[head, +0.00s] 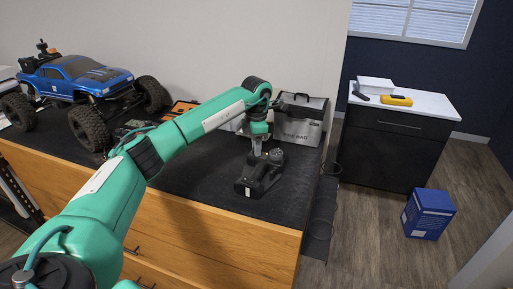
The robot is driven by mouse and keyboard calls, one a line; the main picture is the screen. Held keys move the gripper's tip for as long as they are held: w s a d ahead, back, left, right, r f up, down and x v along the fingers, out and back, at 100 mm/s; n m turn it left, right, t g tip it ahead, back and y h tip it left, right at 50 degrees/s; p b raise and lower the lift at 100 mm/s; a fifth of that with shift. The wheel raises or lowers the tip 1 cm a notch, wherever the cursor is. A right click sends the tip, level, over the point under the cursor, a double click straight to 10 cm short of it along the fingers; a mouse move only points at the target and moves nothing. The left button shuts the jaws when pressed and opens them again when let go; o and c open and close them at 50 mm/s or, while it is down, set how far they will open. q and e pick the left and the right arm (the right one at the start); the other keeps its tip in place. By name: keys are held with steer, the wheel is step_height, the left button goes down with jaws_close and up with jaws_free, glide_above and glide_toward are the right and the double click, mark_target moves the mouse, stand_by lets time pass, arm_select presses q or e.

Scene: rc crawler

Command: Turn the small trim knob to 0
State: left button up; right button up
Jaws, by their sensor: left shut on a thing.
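A black radio transmitter (258,180) lies on the dark mat near the right end of the wooden workbench. My left gripper (257,152) points down at the transmitter's upper left part, with its fingers shut at the top of it. The small trim knob is too small to make out and is hidden at the fingertips, so its setting cannot be read. My right gripper is not in view.
A blue RC truck (75,75) with big black tires stands at the left of the bench. A grey bag (303,122) is behind the transmitter. A dark cabinet (392,145) and a blue box (428,214) stand to the right. The mat's front right is clear.

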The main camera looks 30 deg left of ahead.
arm_select(q)
steer(key=n, duration=0.3)
steer(key=shift+n+b, duration=0.3)
steer(key=shift+n, duration=2)
steer(key=shift+b, duration=0.3)
steer(key=o, duration=1)
steer(key=shift+r, duration=0.2)
step_height(320, 180, up, 14)
steer(key=b, duration=0.3)
steer(key=shift+f, duration=0.25)
